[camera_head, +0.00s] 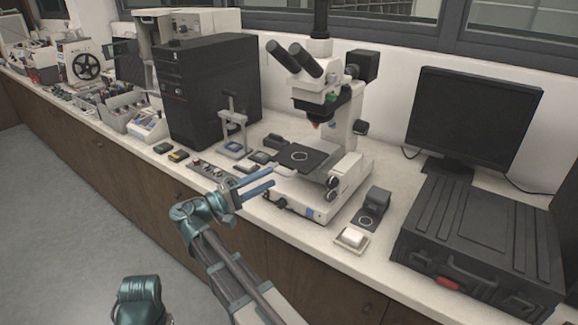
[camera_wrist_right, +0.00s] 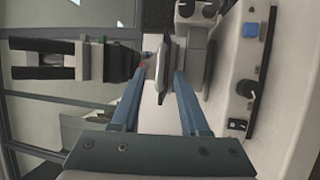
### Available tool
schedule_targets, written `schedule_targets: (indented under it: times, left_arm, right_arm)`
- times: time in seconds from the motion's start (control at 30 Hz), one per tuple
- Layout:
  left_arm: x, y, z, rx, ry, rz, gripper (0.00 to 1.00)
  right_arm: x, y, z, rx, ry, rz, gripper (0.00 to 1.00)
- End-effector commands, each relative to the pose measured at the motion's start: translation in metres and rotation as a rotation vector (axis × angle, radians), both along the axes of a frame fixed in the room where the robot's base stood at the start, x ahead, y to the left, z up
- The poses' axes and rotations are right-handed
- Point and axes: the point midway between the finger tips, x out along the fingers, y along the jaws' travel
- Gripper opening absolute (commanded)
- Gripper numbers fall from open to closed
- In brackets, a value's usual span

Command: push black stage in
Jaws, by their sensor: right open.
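The black stage (camera_head: 318,158) is a flat dark plate with a light ring on it, under the objective of the white microscope (camera_head: 345,178). A small white piece (camera_head: 285,170) shows at its near left corner. My right gripper (camera_head: 271,179) is open, its blue fingers pointing right toward that corner, just short of it in the picture. In the right wrist view, the blue fingers (camera_wrist_right: 160,76) stand apart, with a thin pale piece (camera_wrist_right: 162,62) beyond and between their tips. I cannot tell whether they touch it.
A black computer tower (camera_head: 210,95) and a small stand (camera_head: 233,130) are left of the microscope. A monitor (camera_head: 475,115) and a black case (camera_head: 480,235) are at the right. Small items crowd the bench around the microscope base. The floor in front is clear.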

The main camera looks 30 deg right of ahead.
Motion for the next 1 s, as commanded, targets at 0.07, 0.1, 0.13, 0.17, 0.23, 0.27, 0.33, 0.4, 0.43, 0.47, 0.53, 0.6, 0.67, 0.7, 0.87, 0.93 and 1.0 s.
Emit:
schedule_targets:
  times: [0.07, 0.1, 0.13, 0.17, 0.23, 0.27, 0.33, 0.4, 0.43, 0.47, 0.53, 0.6, 0.67, 0.7, 0.87, 0.93, 1.0]
  left_arm:
    - [0.000, 0.000, 0.004, 0.000, 0.000, 0.000, 0.45]
    - [0.000, 0.000, 0.006, 0.000, 0.000, 0.000, 0.45]
    - [0.000, 0.000, 0.006, 0.000, 0.000, 0.000, 0.45]
    - [0.000, 0.000, 0.007, 0.000, 0.000, 0.000, 0.45]
    - [0.000, 0.000, 0.009, 0.000, 0.000, 0.000, 0.45]
    - [0.000, 0.000, 0.009, 0.000, 0.000, 0.000, 0.45]
    - [0.000, 0.000, 0.011, 0.000, 0.000, 0.000, 0.45]
    - [0.000, 0.000, 0.012, 0.000, 0.000, 0.000, 0.45]
    - [0.000, 0.000, 0.012, 0.000, 0.000, 0.000, 0.45]
    - [0.000, 0.000, 0.012, 0.000, 0.000, 0.000, 0.45]
    - [0.000, 0.000, 0.012, 0.000, 0.000, 0.000, 0.45]
    - [0.000, 0.000, 0.013, 0.000, 0.000, 0.000, 0.45]
    - [0.000, 0.000, 0.013, 0.000, 0.000, 0.000, 0.45]
    - [0.000, 0.000, 0.013, 0.000, 0.000, 0.000, 0.45]
    - [0.000, 0.000, 0.012, 0.000, 0.000, 0.000, 0.45]
    - [0.000, 0.000, 0.012, 0.000, 0.000, 0.000, 0.45]
    - [0.000, 0.000, 0.012, 0.000, 0.000, 0.000, 0.45]
  right_arm:
    - [-0.001, -0.018, 0.004, 0.000, 0.000, -0.004, 0.45]
    - [-0.001, -0.025, 0.005, 0.000, 0.000, -0.004, 0.45]
    - [-0.002, -0.031, 0.006, 0.000, 0.000, -0.004, 0.45]
    - [-0.001, -0.036, 0.007, 0.000, 0.001, -0.003, 0.45]
    - [-0.001, -0.048, 0.009, 0.000, 0.000, -0.003, 0.45]
    - [-0.001, -0.052, 0.009, 0.001, 0.000, -0.002, 0.45]
    - [-0.001, -0.061, 0.010, 0.001, 0.000, -0.003, 0.45]
    - [0.000, -0.068, 0.011, 0.001, -0.001, -0.001, 0.45]
    - [0.000, -0.070, 0.012, 0.001, -0.001, 0.000, 0.45]
    - [0.000, -0.072, 0.012, 0.001, -0.001, -0.001, 0.45]
    - [-0.001, -0.076, 0.012, 0.001, -0.001, -0.001, 0.45]
    - [-0.001, -0.078, 0.012, 0.001, -0.001, 0.000, 0.45]
    - [0.000, -0.079, 0.012, 0.001, -0.001, 0.000, 0.45]
    - [0.000, -0.079, 0.012, 0.001, -0.001, 0.000, 0.45]
    - [0.000, -0.079, 0.012, 0.001, 0.000, 0.001, 0.45]
    - [0.000, -0.079, 0.012, 0.001, 0.000, 0.001, 0.38]
    - [0.000, -0.079, 0.012, 0.001, 0.000, 0.001, 0.25]
